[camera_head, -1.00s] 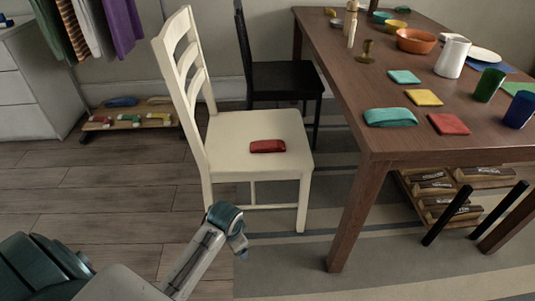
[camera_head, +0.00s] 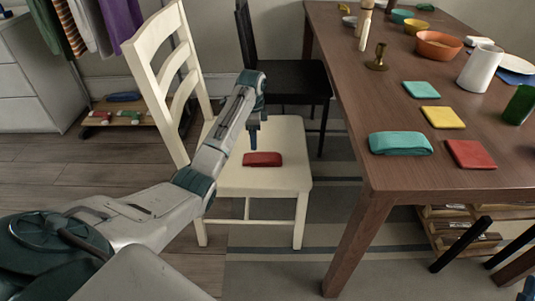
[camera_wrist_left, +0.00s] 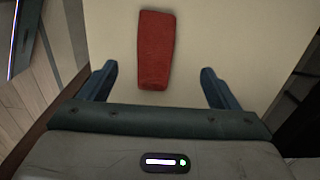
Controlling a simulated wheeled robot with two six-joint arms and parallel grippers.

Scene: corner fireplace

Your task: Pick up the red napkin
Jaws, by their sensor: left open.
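A folded red napkin (camera_head: 262,159) lies flat on the seat of the cream chair (camera_head: 285,135). In the left wrist view the napkin (camera_wrist_left: 155,50) lies lengthwise ahead of my left gripper (camera_wrist_left: 158,78), its near end between the two spread fingers. My left gripper (camera_head: 254,140) is open and empty, pointing down above the seat just behind the napkin in the head view. I cannot tell the exact height of the fingers above it. A flat red square (camera_head: 471,154) lies on the wooden table. A small blue part at the lower right edge may be my right gripper.
The chair's slatted back (camera_head: 168,75) rises left of my left arm. The wooden table (camera_head: 400,95) stands to the right, with a folded teal cloth (camera_head: 400,143) near its corner. A black chair (camera_head: 290,80) stands behind.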

